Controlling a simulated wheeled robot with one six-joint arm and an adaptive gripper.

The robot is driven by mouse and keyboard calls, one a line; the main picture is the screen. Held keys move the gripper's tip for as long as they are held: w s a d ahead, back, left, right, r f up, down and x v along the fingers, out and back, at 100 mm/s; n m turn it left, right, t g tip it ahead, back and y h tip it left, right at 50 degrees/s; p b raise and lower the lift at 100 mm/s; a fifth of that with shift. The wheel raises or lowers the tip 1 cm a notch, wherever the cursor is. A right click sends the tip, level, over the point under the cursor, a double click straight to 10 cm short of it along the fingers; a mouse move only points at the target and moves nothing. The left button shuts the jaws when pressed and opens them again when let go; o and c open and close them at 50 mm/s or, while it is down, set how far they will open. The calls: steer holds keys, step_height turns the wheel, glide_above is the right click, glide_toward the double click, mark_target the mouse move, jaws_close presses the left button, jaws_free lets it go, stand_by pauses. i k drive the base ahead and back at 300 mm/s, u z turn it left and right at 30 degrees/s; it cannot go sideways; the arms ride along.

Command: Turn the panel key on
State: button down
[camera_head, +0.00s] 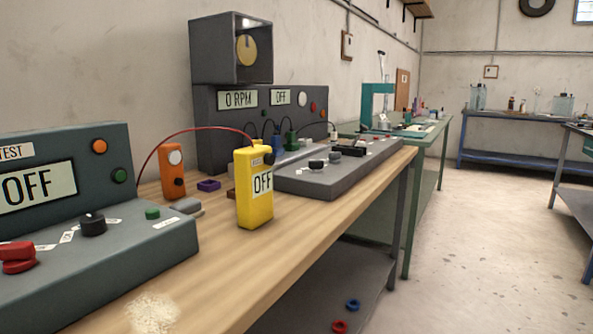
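No part that I can clearly tell as a key shows. A grey-green panel (62,262) stands at the left, cut by the picture's edge, with a display (38,187) reading OFF. On it are a black knob (92,224), a red control (17,257), a small green button (152,213), and orange (99,146) and green (119,175) round buttons. A dark panel (222,153) farther back shows 0 RPM and OFF, with a low grey console (330,184) in front carrying black knobs. My gripper is not in view.
A wooden bench (262,262) bears the panels. A yellow meter (254,187) reading OFF stands near its front edge, with an orange device (172,172) behind; a red wire arches between them. Open floor (480,240) lies right. Other benches (515,125) stand farther back.

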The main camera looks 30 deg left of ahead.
mark_target(315, 166)
steer(key=k, duration=0.25)
steer(key=u, duration=0.95)
